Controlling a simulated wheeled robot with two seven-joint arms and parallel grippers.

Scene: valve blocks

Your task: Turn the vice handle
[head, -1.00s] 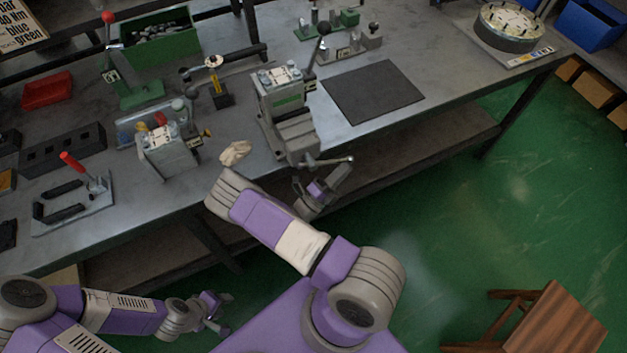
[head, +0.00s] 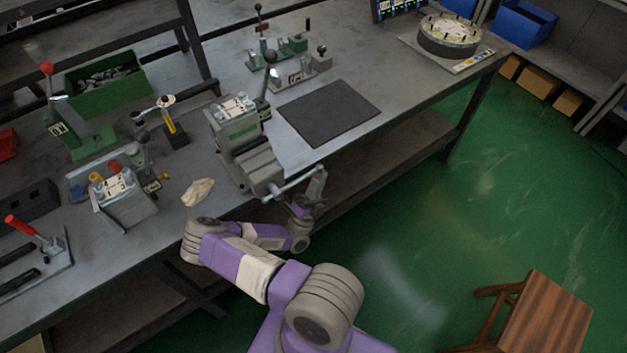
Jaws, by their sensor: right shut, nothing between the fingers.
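The grey vice (head: 250,157) stands on the bench near its front edge, in the middle of the head view. Its bar-like handle (head: 292,183) sticks out past the bench edge and slopes up to the right. My right gripper (head: 318,182) is shut at the outer right end of the handle, with nothing between its fingers. The fingers overlap the handle's end in the picture; I cannot tell whether they touch it. My left gripper is out of view.
A crumpled beige cloth (head: 198,191) lies left of the vice. A dark mat (head: 328,113) lies to its right. A wooden stool (head: 545,325) stands on the green floor, lower right.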

